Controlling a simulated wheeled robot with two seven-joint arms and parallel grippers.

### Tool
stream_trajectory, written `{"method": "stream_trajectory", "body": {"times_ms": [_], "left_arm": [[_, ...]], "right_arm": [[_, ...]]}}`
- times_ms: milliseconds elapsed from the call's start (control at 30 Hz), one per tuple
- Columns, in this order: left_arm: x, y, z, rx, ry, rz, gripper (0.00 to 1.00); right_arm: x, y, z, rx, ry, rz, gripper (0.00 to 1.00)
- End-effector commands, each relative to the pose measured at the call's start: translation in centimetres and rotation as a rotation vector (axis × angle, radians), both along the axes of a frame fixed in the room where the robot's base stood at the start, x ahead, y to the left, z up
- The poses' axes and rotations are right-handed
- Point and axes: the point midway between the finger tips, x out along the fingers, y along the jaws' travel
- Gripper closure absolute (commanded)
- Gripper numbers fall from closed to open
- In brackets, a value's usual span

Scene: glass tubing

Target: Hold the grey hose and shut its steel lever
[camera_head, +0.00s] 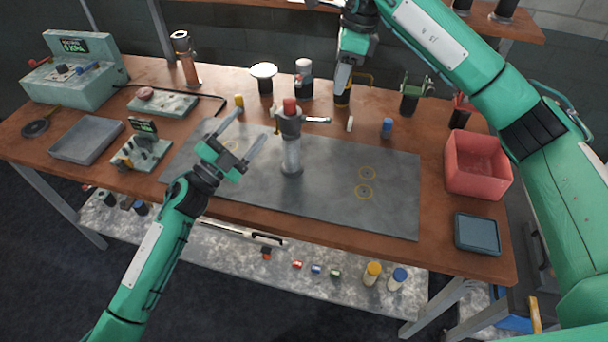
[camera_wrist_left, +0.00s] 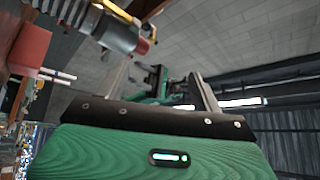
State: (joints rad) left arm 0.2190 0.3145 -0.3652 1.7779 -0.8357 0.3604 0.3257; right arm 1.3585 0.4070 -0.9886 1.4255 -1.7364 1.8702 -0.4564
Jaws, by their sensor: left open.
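The grey hose (camera_head: 291,155) stands upright on the grey mat near the middle of the table, with a red top (camera_head: 290,107). Its steel lever (camera_head: 317,120) sticks out sideways to the right, just below the top. My left gripper (camera_head: 244,131) is open and empty to the left of the hose, apart from it. Its two fingers also show in the left wrist view (camera_wrist_left: 160,84). A grey cylinder with a red end (camera_wrist_left: 122,36) is beside them there; I cannot tell surely what it is. My right gripper (camera_head: 343,80) is behind the hose, to the right; its finger gap is unclear.
The grey mat (camera_head: 330,190) is mostly clear right of the hose. A red bin (camera_head: 478,165) and a dark blue tray (camera_head: 477,233) are at the right. A gauge box (camera_head: 75,72) and a grey tray (camera_head: 87,140) are at the left. Several bottles stand behind.

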Motion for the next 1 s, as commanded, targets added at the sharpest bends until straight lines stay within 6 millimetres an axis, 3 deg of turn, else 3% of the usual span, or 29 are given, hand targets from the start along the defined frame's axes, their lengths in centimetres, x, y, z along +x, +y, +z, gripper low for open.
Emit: {"method": "stream_trajectory", "body": {"times_ms": [33, 100, 500, 800, 1000], "left_arm": [[-0.5, -2.9, -1.4, 0.024, 0.004, 0.034, 0.33], [-0.5, -5.3, -2.7, 0.104, -0.021, 0.122, 0.33], [-1.5, -13.6, -7.4, 0.669, -0.188, 0.530, 0.33], [-4.2, -18.1, -8.8, 1.169, -0.301, 0.749, 0.33], [-5.1, -18.0, -9.4, 1.557, -0.363, 0.874, 0.33]], "right_arm": [[0.0, 0.0, 0.0, 0.000, 0.000, 0.000, 0.64], [0.0, 0.0, 0.0, 0.000, 0.000, 0.000, 0.64], [0.0, 0.0, 0.0, 0.000, 0.000, 0.000, 0.64], [0.0, 0.0, 0.0, 0.000, 0.000, 0.000, 0.64], [0.0, 0.0, 0.0, 0.000, 0.000, 0.000, 0.64]]}}
